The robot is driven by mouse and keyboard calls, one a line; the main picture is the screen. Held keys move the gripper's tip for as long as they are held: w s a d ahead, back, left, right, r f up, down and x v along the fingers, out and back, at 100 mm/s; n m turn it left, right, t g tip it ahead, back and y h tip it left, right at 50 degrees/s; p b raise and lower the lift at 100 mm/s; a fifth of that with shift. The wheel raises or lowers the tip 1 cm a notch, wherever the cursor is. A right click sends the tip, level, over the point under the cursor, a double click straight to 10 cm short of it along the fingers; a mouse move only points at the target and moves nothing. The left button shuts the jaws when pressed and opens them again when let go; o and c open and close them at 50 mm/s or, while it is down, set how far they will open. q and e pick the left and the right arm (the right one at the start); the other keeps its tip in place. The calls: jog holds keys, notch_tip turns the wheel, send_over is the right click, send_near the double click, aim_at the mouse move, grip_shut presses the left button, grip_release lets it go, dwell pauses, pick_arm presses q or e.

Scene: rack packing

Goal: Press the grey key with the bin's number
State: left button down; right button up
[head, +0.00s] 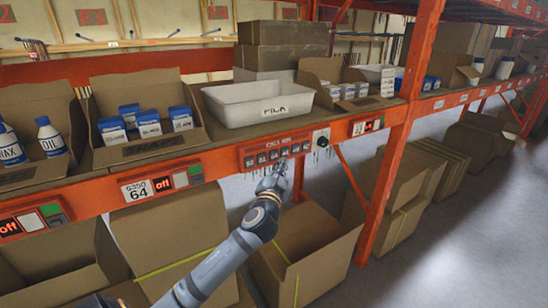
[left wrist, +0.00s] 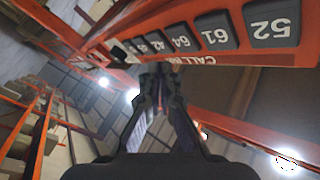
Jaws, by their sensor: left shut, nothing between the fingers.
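A red call panel (head: 278,148) with a row of dark grey keys is on the shelf's front beam. In the left wrist view the keys appear upside down: 52 (left wrist: 271,22), 61 (left wrist: 215,33), 64 (left wrist: 182,39) and smaller ones beyond. A white bin (head: 258,112) with a printed front label stands on the shelf above the panel. A tag reading 64 (head: 139,190) is on the beam to the left. My left gripper (head: 280,168) is shut and empty just below the panel; its fingertips (left wrist: 155,70) are near the smaller keys. I cannot tell whether they touch. My right gripper is out of view.
Open cardboard boxes (head: 182,125) with small blue-and-white packs and bottles stand on the shelf. A dark round knob (head: 322,139) is right of the keys. Large cartons (head: 305,250) stand below the beam.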

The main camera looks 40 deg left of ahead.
pick_arm(q)
jog(key=shift+w+a, duration=0.35)
jog(key=shift+a, duration=0.5)
jog(key=shift+w+a, duration=0.1)
dwell(0.8)
jog(key=shift+w+a, duration=0.1)
jog(key=shift+a, duration=0.2)
jog(key=shift+w+a+b, duration=0.15)
jog(key=shift+a+b, duration=0.2)
dwell(0.7)
jog(key=shift+d, duration=0.1)
jog(key=shift+s+d, duration=0.35)
jog(key=shift+d, duration=0.3)
